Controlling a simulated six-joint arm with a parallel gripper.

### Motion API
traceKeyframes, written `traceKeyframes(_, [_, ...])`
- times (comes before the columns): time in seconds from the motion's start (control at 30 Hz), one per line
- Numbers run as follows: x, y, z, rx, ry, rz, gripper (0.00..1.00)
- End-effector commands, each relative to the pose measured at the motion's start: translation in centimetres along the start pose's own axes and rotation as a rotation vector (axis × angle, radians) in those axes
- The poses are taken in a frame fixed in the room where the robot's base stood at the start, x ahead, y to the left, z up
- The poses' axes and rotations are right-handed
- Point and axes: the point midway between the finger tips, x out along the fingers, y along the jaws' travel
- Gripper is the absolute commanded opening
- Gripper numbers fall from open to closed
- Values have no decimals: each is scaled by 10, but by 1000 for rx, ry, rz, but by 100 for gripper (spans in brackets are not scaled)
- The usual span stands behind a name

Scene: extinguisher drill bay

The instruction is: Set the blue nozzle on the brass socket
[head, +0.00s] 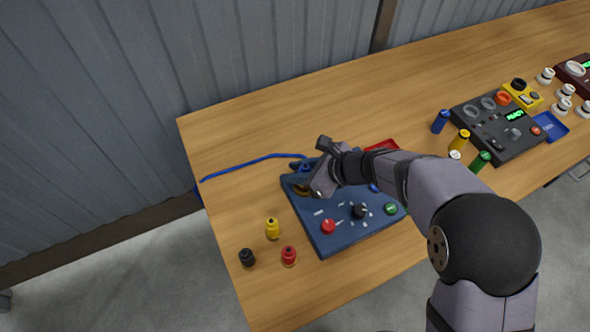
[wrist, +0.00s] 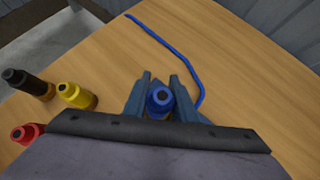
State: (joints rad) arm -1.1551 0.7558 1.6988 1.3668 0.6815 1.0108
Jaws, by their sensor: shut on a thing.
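The blue nozzle (wrist: 159,99) is upright between the fingers of my gripper (wrist: 160,88) in the wrist view. My gripper is shut on it. In the head view my gripper (head: 303,178) is over the far left corner of the dark blue panel (head: 335,240). A bit of the brass socket (head: 301,190) shows just under my fingers in the head view; the wrist view hides it. Whether the nozzle touches the socket cannot be told.
Yellow (head: 272,228), black (head: 247,257) and red (head: 289,256) nozzles stand left of the panel. A blue hose (head: 250,163) lies behind it. A red tray (head: 383,146) sits behind my arm. A second dark panel (head: 498,128) with several nozzles stands at right.

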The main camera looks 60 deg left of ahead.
Motion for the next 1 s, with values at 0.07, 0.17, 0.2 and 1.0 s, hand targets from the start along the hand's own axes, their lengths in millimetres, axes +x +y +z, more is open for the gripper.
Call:
traceKeyframes(0.07, [1, 0, -1, 0, -1, 0, 0])
traceKeyframes(0.17, [3, 0, -3, 0, -1, 0, 0])
traceKeyframes(0.2, [3, 0, -3, 0, -1, 0, 0])
traceKeyframes(1.0, [7, 0, -8, 0, 1, 0, 32])
